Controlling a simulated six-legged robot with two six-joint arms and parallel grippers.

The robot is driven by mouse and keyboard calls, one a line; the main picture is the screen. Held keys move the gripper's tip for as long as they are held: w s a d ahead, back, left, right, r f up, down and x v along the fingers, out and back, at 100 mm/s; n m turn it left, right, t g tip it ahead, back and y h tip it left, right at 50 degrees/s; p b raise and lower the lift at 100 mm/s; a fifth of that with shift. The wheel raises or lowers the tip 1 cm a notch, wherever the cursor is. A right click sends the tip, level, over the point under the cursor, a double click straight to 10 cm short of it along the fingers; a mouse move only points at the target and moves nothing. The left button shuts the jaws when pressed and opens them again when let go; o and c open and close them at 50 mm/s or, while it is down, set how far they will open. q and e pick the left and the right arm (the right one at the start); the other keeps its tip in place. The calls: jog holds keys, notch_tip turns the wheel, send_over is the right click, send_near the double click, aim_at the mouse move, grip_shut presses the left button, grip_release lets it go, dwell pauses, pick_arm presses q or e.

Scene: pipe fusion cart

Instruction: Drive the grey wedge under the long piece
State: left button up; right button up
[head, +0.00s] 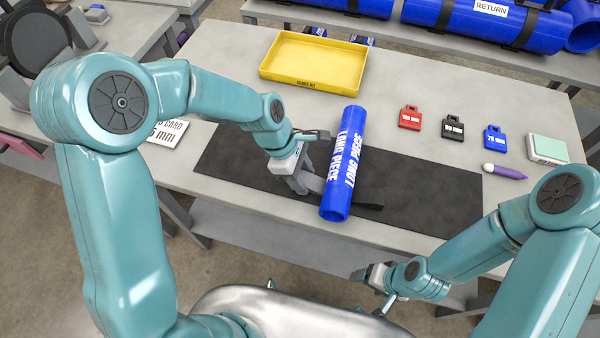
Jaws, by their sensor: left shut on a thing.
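The long piece (345,160) is a blue pipe with white lettering. It lies on the dark mat, pointing away from me and slightly tilted to the right. My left gripper (302,186) is just left of the pipe, low over the mat, shut on the grey wedge (314,183). The wedge is largely hidden by the fingers and reaches toward the pipe's left side; I cannot tell whether its tip is under the pipe. My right gripper (372,277) is by the table's front edge, away from the pipe; its finger gap is unclear.
The dark mat (430,190) is clear right of the pipe, except for a thin dark strip (369,206). A yellow tray (315,62) stands behind. Red (410,117), black (453,127) and blue (494,138) tags and a purple marker (505,171) lie right.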

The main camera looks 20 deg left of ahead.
pick_arm(q)
jog(key=shift+d, duration=1.3)
jog(key=o, duration=1.3)
jog(key=shift+o, duration=0.2)
jog(key=shift+r, duration=0.1)
jog(key=v, duration=1.6)
jog(key=shift+s+r, duration=0.1)
